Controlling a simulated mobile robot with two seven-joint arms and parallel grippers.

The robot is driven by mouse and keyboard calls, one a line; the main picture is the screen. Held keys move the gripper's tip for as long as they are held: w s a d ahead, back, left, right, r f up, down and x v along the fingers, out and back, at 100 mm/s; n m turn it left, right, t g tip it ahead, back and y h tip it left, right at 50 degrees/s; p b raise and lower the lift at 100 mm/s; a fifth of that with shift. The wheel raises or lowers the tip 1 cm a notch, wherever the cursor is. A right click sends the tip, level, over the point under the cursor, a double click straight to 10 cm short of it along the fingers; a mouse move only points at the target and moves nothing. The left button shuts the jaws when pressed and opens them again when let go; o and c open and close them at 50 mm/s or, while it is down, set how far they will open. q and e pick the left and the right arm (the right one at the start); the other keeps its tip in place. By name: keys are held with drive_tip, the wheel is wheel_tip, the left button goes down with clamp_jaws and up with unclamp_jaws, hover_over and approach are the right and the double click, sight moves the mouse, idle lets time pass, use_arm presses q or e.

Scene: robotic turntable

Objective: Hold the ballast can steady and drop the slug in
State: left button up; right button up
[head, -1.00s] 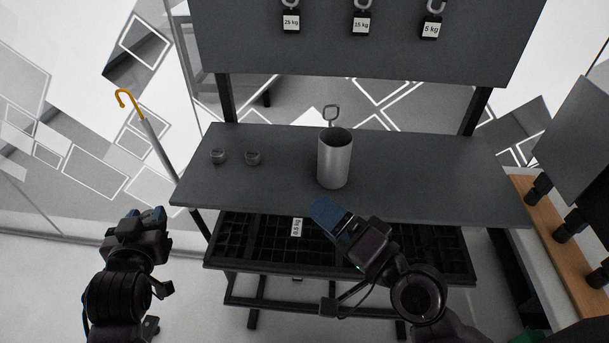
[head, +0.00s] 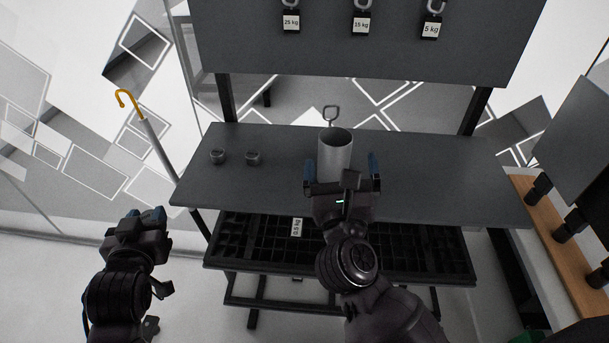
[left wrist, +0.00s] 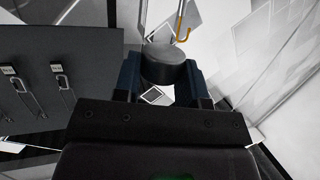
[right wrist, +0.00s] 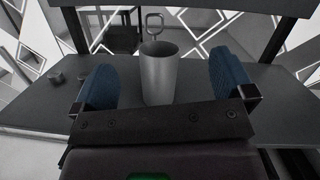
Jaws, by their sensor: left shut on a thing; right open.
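The ballast can (head: 336,150) is a plain grey metal cylinder, open at the top, upright on the grey bench. My right gripper (head: 342,172) is open in front of it; in the right wrist view the can (right wrist: 159,77) stands between and beyond the two blue fingers, and no contact shows. My left gripper (head: 146,220) is off the bench at the lower left, shut on a dark grey round slug (left wrist: 163,64), seen between its fingers in the left wrist view. In the head view the slug cannot be made out in the gripper.
Two small dark slugs (head: 217,157) (head: 253,158) sit on the bench (head: 430,180) left of the can. A metal loop (head: 331,113) shows behind the can. Labelled weights hang on the panel above. A slotted rack (head: 270,238) lies below the bench.

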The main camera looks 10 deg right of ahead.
wheel_tip(320, 180, down, 2)
drive_tip(key=f+m+g, duration=0.1)
drive_tip(key=m+g, duration=0.1)
drive_tip(key=m, duration=0.1)
use_arm(q)
drive_tip(key=shift+r, duration=0.1)
drive_tip(key=shift+r+p, duration=0.65)
drive_tip(key=shift+r, duration=0.05)
use_arm(e)
approach(336, 129)
drive_tip(key=shift+g+h, duration=0.3)
drive_tip(key=shift+h, duration=0.1)
drive_tip(key=x, duration=0.7)
drive_tip(key=shift+w+a+r, duration=0.1)
drive_tip(key=shift+a+r, duration=0.1)
drive_tip(key=shift+a, duration=0.1)
